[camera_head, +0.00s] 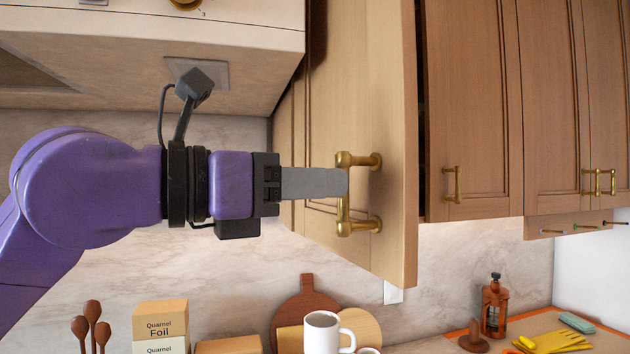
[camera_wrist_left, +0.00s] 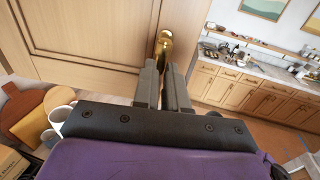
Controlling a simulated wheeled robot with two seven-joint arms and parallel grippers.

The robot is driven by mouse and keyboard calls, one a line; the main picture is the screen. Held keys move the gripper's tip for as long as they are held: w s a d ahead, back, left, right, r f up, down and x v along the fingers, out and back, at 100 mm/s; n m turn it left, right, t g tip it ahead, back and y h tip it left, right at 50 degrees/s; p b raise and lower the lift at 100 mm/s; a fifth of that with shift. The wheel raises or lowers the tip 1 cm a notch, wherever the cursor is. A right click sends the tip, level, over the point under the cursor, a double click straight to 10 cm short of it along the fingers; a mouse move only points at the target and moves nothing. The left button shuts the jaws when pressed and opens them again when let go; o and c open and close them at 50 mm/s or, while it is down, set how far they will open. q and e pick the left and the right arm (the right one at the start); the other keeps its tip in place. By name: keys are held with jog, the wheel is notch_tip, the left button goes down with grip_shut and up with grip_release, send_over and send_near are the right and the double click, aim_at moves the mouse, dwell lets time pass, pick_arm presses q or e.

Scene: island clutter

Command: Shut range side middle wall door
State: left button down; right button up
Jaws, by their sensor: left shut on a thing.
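The wooden wall cabinet door (camera_head: 390,110) stands open in the head view, swung out toward me, with a dark gap beside the cabinet front to its right. It carries a brass bar handle (camera_head: 343,226). My left gripper (camera_head: 345,184) reaches in from the left and is shut on the middle of this handle. In the left wrist view the fingers (camera_wrist_left: 165,85) close around the brass handle (camera_wrist_left: 164,45), with the door panel (camera_wrist_left: 90,35) behind. The cabinet's inside is hidden. My right gripper is not in view.
More closed wall doors (camera_head: 475,90) are at the right. The range hood (camera_head: 150,60) hangs at upper left.

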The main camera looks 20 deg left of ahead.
pick_arm(q)
jog(key=shift+w+d+r+y, duration=0.2)
jog(key=shift+w+y, duration=0.1)
jog(key=shift+w, duration=0.1)
jog(key=c, duration=1.7)
grip_release()
jog(key=shift+w+d+n+t, duration=0.1)
jog(key=shift+n+t, duration=0.2)
jog(key=shift+n, duration=0.1)
jog(key=o, duration=0.4)
jog(key=shift+w+f, duration=0.1)
jog(key=shift+w, duration=0.2)
jog(key=shift+o, duration=0.2)
jog(key=shift+w+a+f, duration=0.2)
jog(key=shift+w, duration=0.2)
jog(key=b+v, duration=0.4)
jog(key=v, duration=0.6)
jog(key=shift+s, duration=0.25)
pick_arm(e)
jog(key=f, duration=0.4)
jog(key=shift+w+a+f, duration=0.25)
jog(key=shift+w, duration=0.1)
